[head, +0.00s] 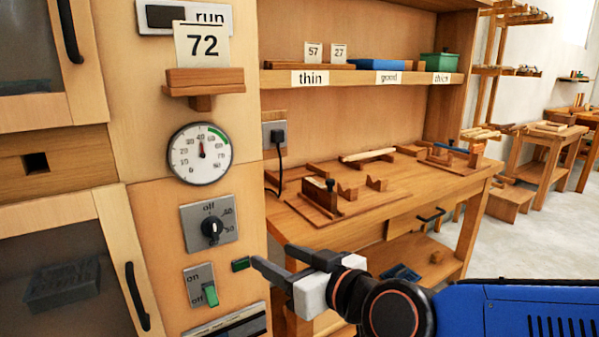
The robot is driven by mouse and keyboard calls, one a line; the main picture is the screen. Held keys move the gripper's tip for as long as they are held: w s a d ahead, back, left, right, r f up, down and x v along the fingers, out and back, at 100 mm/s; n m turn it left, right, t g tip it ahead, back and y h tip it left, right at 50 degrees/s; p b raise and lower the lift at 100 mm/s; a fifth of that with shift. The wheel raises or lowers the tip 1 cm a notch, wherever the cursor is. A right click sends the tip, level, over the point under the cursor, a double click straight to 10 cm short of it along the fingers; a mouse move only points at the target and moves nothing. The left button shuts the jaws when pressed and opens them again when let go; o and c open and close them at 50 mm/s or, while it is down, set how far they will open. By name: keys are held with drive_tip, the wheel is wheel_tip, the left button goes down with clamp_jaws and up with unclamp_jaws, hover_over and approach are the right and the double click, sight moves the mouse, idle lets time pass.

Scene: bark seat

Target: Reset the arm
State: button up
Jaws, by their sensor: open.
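My gripper (272,258) is at the lower middle of the head view, in front of the workbench's left end and right of the switch panel. Its two dark fingers point left and are apart, with nothing seen between them. My arm comes in from the lower right. A small green block (241,264) shows just left of the fingertips; I cannot tell whether it touches them. The on/off switch (205,290) has its green lever pointing down near "off". The rotary knob (211,229) sits above it, below a round dial gauge (200,153).
The workbench (330,235) holds wooden jigs and a plane-like tool. A shelf above bears labels "thin", "good", "thick" and a green box (440,66). A "72" card (203,45) stands on a small ledge. Cabinet doors with black handles (137,296) are at left. Open floor lies at right.

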drive_tip(key=d+f+m+g+h, duration=0.1)
drive_tip(key=d+f+g+h, duration=0.2)
drive_tip(key=d, duration=0.6)
drive_tip(key=d+f+m+h, duration=0.2)
drive_tip(key=d+f, duration=0.3)
drive_tip(key=d, duration=0.3)
drive_tip(key=s+d+f+m+g+h, duration=0.2)
drive_tip(key=s+d, duration=0.2)
drive_tip(key=d, duration=0.3)
drive_tip(key=s+d+f+m+g+h, duration=0.1)
drive_tip(key=s+d+f+m+h, duration=0.1)
drive_tip(key=s+d, duration=0.3)
drive_tip(key=d+f+h, duration=0.1)
drive_tip(key=d, duration=0.2)
drive_tip(key=shift+d+f+g, duration=0.2)
drive_tip(key=shift+f+g, duration=0.05)
drive_tip(key=shift+g, duration=0.15)
drive_tip(key=shift+s, duration=0.1)
